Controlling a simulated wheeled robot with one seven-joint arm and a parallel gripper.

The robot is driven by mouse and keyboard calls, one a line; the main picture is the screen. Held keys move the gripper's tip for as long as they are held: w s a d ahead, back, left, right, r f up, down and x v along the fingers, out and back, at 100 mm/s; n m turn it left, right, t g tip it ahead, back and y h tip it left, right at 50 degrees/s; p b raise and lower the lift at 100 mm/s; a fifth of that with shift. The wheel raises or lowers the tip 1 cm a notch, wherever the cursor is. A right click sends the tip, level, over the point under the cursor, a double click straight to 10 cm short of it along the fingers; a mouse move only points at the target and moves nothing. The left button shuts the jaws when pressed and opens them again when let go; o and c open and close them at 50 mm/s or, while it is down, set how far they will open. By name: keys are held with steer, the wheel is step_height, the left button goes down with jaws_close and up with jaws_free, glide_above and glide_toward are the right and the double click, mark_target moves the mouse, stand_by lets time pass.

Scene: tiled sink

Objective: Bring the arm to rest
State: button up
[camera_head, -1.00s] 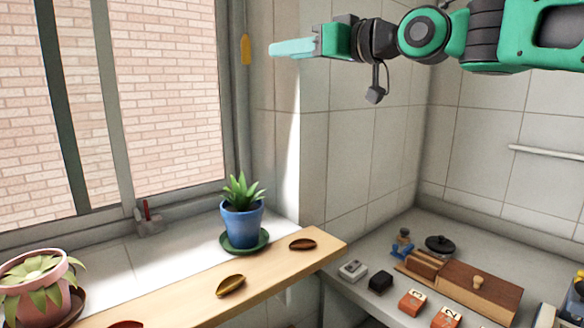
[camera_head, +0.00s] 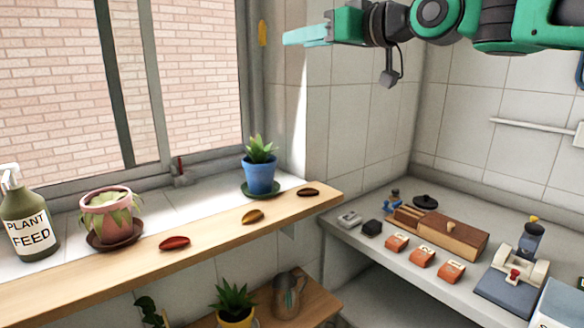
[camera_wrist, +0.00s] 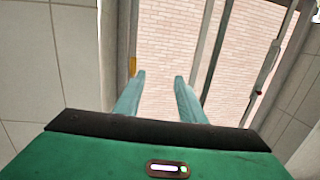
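My gripper (camera_head: 306,36) is raised at the top of the head view, pointing left toward the window, high above the wooden shelf. My green and black arm reaches in from the upper right. In the wrist view the two pale teal fingers of my gripper (camera_wrist: 158,95) stand apart with nothing between them. Beyond them show the window and the brick wall (camera_wrist: 165,35). The gripper touches nothing that I can see.
The counter (camera_head: 350,228) at right holds a wooden box (camera_head: 450,234) and small blocks. Tiled walls stand close behind.

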steer(key=w+d+f+m+h, duration=0.2)
steer(key=d+f+m+h, duration=0.3)
steer(key=d+f, duration=0.9)
steer(key=s+d+f+m+g+h, duration=0.2)
steer(key=s+d+f+h, duration=0.15)
steer(key=d+f, duration=0.35)
steer(key=s+d+f+m+g+h, duration=0.1)
steer(key=s+d+f+g+h, duration=0.1)
steer(key=s+d+f, duration=0.35)
steer(key=s+d+f+m+g, duration=0.3)
steer(key=s+d+f, duration=0.3)
steer(key=s+f, duration=0.4)
steer(key=s+d+f+m+g+h, duration=0.1)
steer(key=s+d+f+m+g, duration=0.3)
steer(key=s+f, duration=0.6)
steer(key=s+d+g, duration=0.1)
steer(key=s, duration=0.6)
steer(key=shift+s+d+f+g, duration=0.25)
steer(key=shift+s+d+g, duration=0.05)
steer(key=shift+s+d, duration=0.1)
steer(key=shift+w+f+h, duration=0.25)
steer(key=shift+w, duration=0.4)
